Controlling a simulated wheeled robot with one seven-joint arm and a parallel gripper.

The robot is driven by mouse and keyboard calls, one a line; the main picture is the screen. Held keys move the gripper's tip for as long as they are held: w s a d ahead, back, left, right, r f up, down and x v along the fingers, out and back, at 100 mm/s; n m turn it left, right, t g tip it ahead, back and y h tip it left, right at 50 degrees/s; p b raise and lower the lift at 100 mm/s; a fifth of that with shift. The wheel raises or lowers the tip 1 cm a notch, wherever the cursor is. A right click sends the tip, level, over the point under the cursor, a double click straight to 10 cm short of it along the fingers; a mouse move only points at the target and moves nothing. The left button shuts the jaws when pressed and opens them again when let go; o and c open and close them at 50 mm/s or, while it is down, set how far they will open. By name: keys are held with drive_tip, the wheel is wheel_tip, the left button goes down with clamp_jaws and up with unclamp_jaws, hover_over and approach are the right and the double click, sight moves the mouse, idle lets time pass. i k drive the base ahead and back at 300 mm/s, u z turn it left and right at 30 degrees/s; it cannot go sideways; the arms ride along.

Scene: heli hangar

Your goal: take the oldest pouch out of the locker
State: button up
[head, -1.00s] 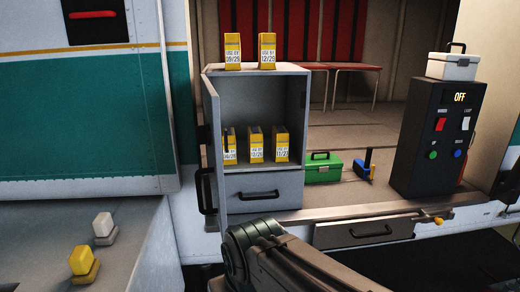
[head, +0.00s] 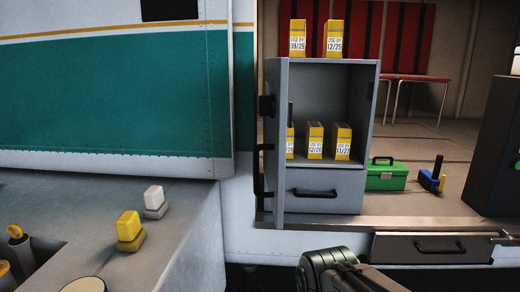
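The grey locker (head: 372,110) stands open in the head view, its door (head: 281,190) swung out at the left. Inside on its shelf are three yellow pouches with white use-by labels. The left pouch (head: 290,143) is mostly hidden by the door, and only the end of its date shows. The middle pouch (head: 315,142) has a small date that I cannot read surely. The right pouch (head: 342,142) seems to read 11/27. Two similar pouches, the left one (head: 298,40) and the right one (head: 333,40), stand on top of the locker.
A drawer (head: 325,200) is below the locker's shelf. A green toolbox (head: 386,177) and a blue-and-black tool (head: 432,178) stand to its right. A grey counter (head: 195,220) at the left bears a yellow block (head: 129,226) and a white block (head: 153,197).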

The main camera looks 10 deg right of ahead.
sight(314, 131)
drive_tip(key=i, duration=0.5)
drive_tip(key=k, duration=1.05)
drive_tip(key=z, duration=1)
drive_tip(key=i, duration=1.45)
drive_tip(key=u, duration=1)
